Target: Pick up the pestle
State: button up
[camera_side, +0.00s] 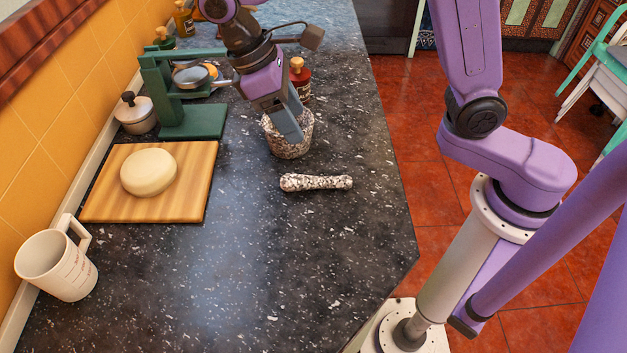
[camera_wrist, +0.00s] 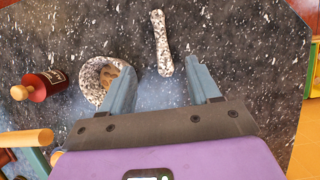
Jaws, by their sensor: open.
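The pestle (camera_side: 316,183) is a speckled white and brown stone rod. It lies flat on the dark counter, in front of the mortar in the side view. In the wrist view the pestle (camera_wrist: 161,43) lies just beyond my fingertips, and nothing is between the fingers. The speckled mortar (camera_side: 288,139) stands upright; in the wrist view the mortar (camera_wrist: 97,75) is to the left, partly behind my left finger. My gripper (camera_side: 291,138) overlaps the mortar in the side view. In the wrist view my gripper (camera_wrist: 162,75) is open and empty, apart from the pestle.
A red bottle (camera_side: 300,78) stands behind the mortar. A green stand (camera_side: 190,120) and a lidded pot (camera_side: 135,113) are at the left. A wooden board (camera_side: 195,190) holds a pale dough round (camera_side: 149,172). A white mug (camera_side: 57,264) is at front left. The front counter is clear.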

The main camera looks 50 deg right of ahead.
send_over(332, 178)
jog(key=w+a, duration=0.2)
notch_tip(332, 178, down, 11)
jog(key=shift+r, duration=0.15)
jog(key=shift+s+d+x, duration=0.1)
jog(key=shift+x, duration=1.25)
jog(key=shift+s+d+x, duration=0.1)
jog(key=shift+x, duration=1.25)
jog(key=shift+r, duration=0.15)
grip_shut()
